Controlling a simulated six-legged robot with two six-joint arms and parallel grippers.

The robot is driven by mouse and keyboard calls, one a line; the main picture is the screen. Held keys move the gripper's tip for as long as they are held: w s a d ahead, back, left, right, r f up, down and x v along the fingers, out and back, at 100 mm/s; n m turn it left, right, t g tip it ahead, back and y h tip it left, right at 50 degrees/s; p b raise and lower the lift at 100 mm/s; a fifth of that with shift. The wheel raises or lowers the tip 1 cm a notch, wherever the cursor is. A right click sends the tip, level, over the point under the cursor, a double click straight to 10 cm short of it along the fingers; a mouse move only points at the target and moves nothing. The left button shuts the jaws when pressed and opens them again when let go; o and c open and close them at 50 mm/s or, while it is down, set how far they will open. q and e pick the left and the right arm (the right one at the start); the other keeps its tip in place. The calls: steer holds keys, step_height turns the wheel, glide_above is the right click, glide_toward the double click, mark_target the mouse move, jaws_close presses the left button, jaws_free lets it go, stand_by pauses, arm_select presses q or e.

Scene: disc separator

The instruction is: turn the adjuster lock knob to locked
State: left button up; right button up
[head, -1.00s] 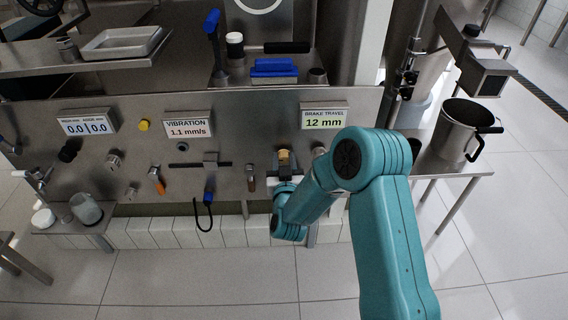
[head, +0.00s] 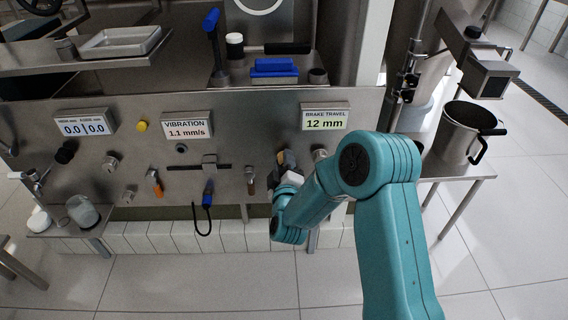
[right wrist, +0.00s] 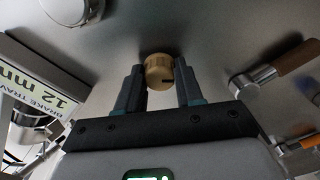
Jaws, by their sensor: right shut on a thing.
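The adjuster lock knob, a small brass-coloured knob (right wrist: 159,70) with a dark mark on its face, sits on the steel panel. In the right wrist view it is between the two fingers of my right gripper (right wrist: 160,84), which is shut on it. In the head view my right gripper (head: 286,161) is at the panel, below and left of the brake travel display (head: 325,117), which reads 12 mm; its fingers mostly hide the knob there. My left gripper is not in view.
A lever with a brown handle (head: 251,181) is close left of my right gripper; it also shows in the right wrist view (right wrist: 295,58). A round steel fitting (right wrist: 70,8) is on the other side. A steel pot (head: 458,135) stands at the right.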

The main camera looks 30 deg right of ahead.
steer(key=n, duration=0.8)
steer(key=shift+w+d+r+n+p, duration=0.1)
steer(key=shift+r+n+p, duration=0.05)
steer(key=shift+n+p, duration=0.2)
stand_by(0.4)
steer(key=o, duration=1)
steer(key=shift+n, duration=0.25)
steer(key=shift+f, duration=0.2)
